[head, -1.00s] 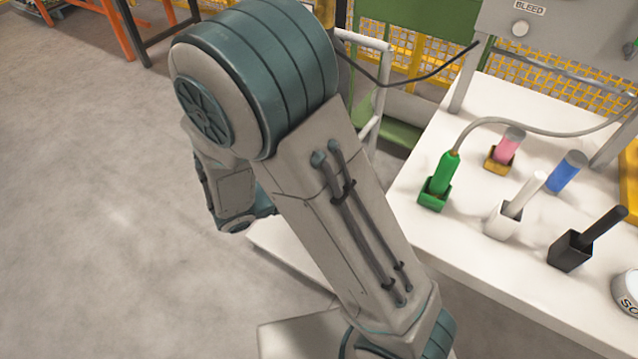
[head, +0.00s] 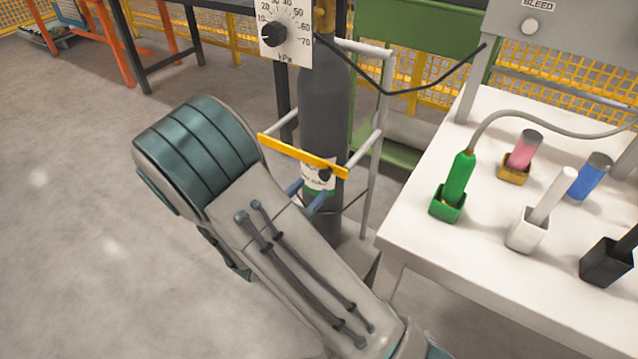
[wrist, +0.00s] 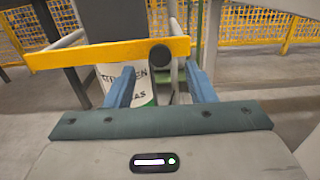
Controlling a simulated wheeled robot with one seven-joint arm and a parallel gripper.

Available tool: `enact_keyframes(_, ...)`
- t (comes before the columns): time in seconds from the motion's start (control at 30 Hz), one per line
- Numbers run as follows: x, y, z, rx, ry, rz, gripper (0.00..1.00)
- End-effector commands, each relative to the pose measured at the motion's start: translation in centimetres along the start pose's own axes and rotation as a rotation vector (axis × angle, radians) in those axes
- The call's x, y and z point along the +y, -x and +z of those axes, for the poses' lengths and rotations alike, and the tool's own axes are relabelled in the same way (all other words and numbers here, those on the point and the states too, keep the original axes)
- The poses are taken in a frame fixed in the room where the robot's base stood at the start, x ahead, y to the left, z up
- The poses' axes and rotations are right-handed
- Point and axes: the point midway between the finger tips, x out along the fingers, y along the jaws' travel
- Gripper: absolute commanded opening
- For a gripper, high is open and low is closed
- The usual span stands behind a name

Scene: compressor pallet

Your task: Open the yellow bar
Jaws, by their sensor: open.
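The yellow bar (head: 290,152) lies across the front of a dark gas cylinder (head: 325,95), between the rails of a grey trolley frame. It also shows in the wrist view (wrist: 100,53), running nearly level across the upper part. A round black knob (wrist: 160,55) sits near the bar's right end. My gripper (head: 308,194) is just in front of and below that end in the head view. In the wrist view my gripper (wrist: 160,75) has its two blue fingers apart, one to each side below the knob, with nothing held. Whether a fingertip touches the bar cannot be told.
A white table (head: 415,235) stands to the right, with a green handle (head: 460,178) and several coloured holders. A kPa dial panel (head: 286,33) is above the bar. Grey trolley rails (head: 378,120) flank the cylinder. The floor (head: 70,200) to the left is clear.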

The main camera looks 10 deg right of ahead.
Motion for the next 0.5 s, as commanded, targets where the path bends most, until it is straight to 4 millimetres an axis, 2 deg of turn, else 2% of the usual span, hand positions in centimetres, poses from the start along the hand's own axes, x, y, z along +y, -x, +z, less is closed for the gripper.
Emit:
enact_keyframes(0.03, -0.1, -1.1, -0.2, 0.0, -0.002, -0.005, 0.5)
enact_keyframes(0.2, 0.0, -3.5, -0.1, 0.001, -0.003, -0.002, 0.5)
enact_keyframes(0.33, 0.0, -4.6, 0.0, 0.0, -0.002, -0.002, 0.5)
enact_keyframes(0.5, 0.0, -4.9, 0.0, 0.001, -0.001, 0.0, 0.5)
